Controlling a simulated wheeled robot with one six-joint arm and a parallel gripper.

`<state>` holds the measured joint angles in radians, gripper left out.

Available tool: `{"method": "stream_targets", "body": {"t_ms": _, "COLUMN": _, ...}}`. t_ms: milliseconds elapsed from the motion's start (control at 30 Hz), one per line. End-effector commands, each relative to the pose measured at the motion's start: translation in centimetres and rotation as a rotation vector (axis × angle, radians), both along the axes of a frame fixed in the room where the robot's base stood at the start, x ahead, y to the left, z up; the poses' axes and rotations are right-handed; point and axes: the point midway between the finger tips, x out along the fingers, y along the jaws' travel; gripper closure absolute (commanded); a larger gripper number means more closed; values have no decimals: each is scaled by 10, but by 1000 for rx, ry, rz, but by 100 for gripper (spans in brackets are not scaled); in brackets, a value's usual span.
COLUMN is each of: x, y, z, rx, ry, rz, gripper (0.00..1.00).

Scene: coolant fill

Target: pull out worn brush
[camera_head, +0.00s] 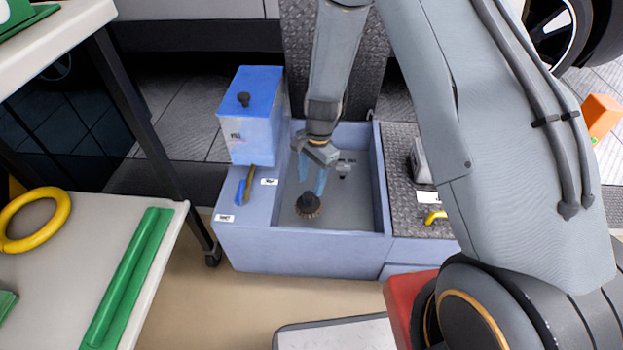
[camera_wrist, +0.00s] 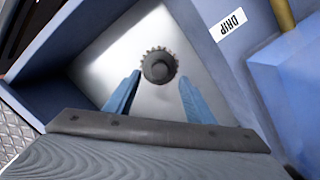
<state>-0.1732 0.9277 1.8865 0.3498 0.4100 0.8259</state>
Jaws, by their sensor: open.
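The worn brush (camera_head: 308,205) is a dark round head with a ring of brownish bristles. It sits on the floor of the blue basin (camera_head: 228,240). In the wrist view the brush (camera_wrist: 159,67) appears as a grey disc with a toothed rim, beyond the fingertips. My gripper (camera_head: 310,183) points down into the basin, just above the brush. Its two blue fingers are apart, and in the wrist view my gripper (camera_wrist: 157,85) has clear space between the fingers with nothing held. I cannot tell from these views how far the fingertips are above the brush.
A blue box (camera_head: 252,115) with a dark knob stands at the basin's left back. A "DRIP" label (camera_wrist: 228,24) is on the basin rim. A yellow handle (camera_head: 436,217) lies at the right. A table (camera_head: 150,270) with a yellow ring (camera_head: 62,212) stands at the left.

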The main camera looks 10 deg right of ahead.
Motion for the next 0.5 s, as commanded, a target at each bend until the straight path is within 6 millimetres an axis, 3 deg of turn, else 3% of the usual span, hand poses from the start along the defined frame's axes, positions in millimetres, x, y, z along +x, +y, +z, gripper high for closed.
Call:
{"method": "stream_targets", "body": {"t_ms": 300, "x": -5, "y": 5, "z": -47, "rx": -1, "ry": 3, "rz": 0, "gripper": 51}}
{"method": "stream_targets", "body": {"t_ms": 500, "x": -6, "y": 8, "z": -65, "rx": 0, "ry": 2, "rz": 1, "gripper": 51}}
